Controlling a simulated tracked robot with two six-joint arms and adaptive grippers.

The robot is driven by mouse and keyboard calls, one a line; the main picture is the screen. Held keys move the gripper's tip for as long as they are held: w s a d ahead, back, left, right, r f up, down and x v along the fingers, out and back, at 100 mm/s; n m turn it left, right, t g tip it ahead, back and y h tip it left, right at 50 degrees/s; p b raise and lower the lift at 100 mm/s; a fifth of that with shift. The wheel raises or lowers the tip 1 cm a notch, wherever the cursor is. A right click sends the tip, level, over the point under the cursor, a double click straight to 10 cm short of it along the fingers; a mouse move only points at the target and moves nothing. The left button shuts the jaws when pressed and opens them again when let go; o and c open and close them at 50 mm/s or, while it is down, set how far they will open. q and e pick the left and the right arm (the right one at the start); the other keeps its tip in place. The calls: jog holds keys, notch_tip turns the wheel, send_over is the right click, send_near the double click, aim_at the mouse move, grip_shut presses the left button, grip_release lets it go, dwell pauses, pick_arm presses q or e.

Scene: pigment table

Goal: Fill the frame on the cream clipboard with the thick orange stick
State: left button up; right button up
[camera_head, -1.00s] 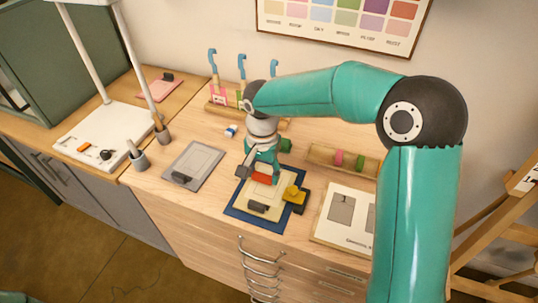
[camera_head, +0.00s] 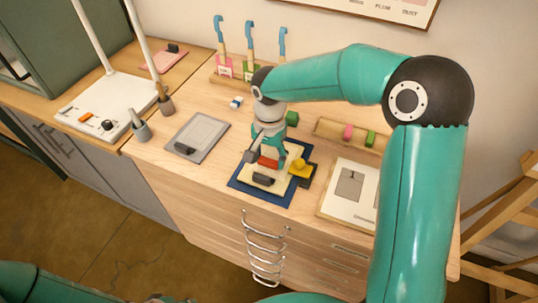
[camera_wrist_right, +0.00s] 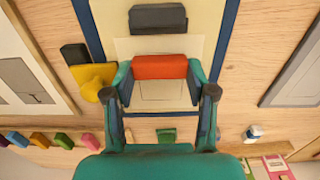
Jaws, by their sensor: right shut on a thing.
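The cream clipboard (camera_head: 290,152) lies on a blue mat (camera_head: 240,184), with its dark clip (camera_head: 263,179) toward the front edge. My right gripper (camera_head: 269,159) is over the clipboard, shut on the thick orange stick (camera_head: 267,163). In the right wrist view the orange stick (camera_wrist_right: 160,66) lies crosswise between both fingertips, between the clip (camera_wrist_right: 158,18) and a thin outlined area on the paper (camera_wrist_right: 125,47). The stick and fingers hide part of the paper. I cannot tell whether the stick touches it. My left gripper is not in view.
A yellow object (camera_head: 300,167) with a dark block sits beside the clipboard. A grey clipboard (camera_head: 197,137) lies to the left and a white printed board (camera_head: 346,186) to the right. A wooden rack (camera_head: 323,127) with pink and green sticks is behind. A green block (camera_head: 291,118) stands near my arm.

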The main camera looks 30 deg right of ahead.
aim_at(277, 153)
jog(key=shift+f+b, duration=0.85)
jog(key=shift+f, duration=0.1)
dwell(0.3)
jog(key=shift+d+r, duration=0.1)
jog(key=shift+w+d+r+p, duration=0.1)
jog(key=shift+w+d+p, duration=0.35)
jog(key=shift+w+d, duration=0.1)
jog(key=shift+w+d+p, duration=0.5)
jog(key=shift+w+d, duration=0.6)
jog(key=shift+d, duration=0.3)
jog(key=shift+d, duration=0.1)
jog(key=shift+w+d+p, duration=0.4)
jog(key=shift+w+d, duration=0.35)
jog(key=shift+d, duration=0.1)
